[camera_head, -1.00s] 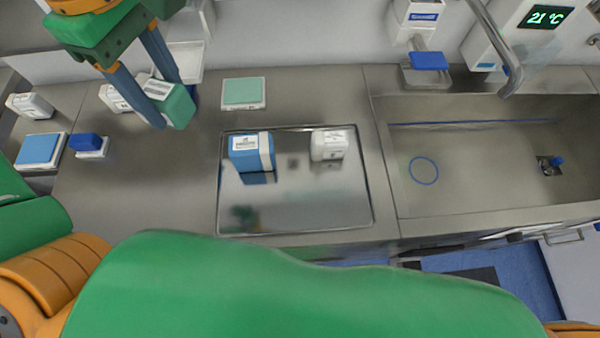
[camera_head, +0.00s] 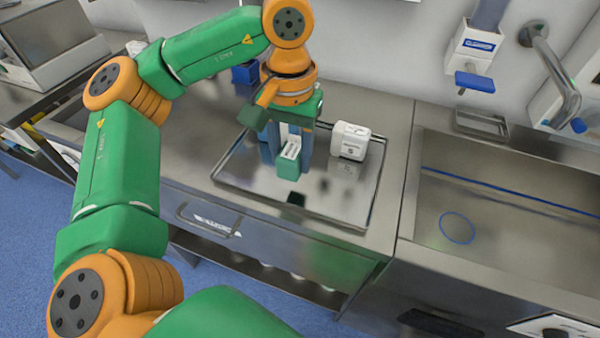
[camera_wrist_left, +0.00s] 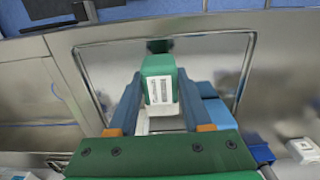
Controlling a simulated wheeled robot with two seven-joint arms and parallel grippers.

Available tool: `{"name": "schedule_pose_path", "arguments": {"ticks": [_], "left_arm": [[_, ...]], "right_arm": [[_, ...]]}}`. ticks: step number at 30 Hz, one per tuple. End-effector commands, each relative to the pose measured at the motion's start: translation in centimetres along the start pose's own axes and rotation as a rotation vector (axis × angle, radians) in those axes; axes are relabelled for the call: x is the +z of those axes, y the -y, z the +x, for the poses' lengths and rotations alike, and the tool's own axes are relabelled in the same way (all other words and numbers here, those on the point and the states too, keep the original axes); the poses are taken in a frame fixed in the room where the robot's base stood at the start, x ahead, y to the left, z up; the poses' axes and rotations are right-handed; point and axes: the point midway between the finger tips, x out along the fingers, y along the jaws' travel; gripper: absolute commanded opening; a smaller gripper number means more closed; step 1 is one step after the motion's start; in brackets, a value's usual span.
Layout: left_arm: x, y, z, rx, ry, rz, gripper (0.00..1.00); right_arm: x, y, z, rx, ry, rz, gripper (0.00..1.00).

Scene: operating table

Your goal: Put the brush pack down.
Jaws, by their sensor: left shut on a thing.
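The brush pack (camera_head: 288,166), a green box with a white printed label, is between the fingers of my left gripper (camera_head: 289,155). The left gripper is shut on it and points down over the steel tray (camera_head: 335,205). The pack appears slightly above the tray floor, with a dark reflection below it; exact contact is hard to tell. In the left wrist view the pack (camera_wrist_left: 159,82) shows between the two blue fingers, with the tray (camera_wrist_left: 215,48) beneath. My right gripper is not in view.
A blue box (camera_wrist_left: 213,112) is close beside the gripper in the wrist view, mostly hidden in the head view. The tray's front part is clear. A sink (camera_head: 500,205) lies to the right.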

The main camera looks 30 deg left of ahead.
Motion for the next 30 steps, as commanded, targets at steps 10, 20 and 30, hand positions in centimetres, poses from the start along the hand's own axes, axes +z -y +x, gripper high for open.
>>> {"name": "schedule_pose_path", "arguments": {"ticks": [10,20,30], "left_arm": [[-2.4,-0.7,5.2,-0.002,-0.001,-0.003,0.0],[-2.4,-0.7,6.0,0.0,-0.004,-0.003,0.0],[-2.3,-0.8,6.0,-0.001,-0.005,-0.004,0.79]], "right_arm": [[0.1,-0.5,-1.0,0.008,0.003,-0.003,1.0],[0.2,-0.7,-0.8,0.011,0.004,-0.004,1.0],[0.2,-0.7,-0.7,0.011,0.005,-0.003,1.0]]}}
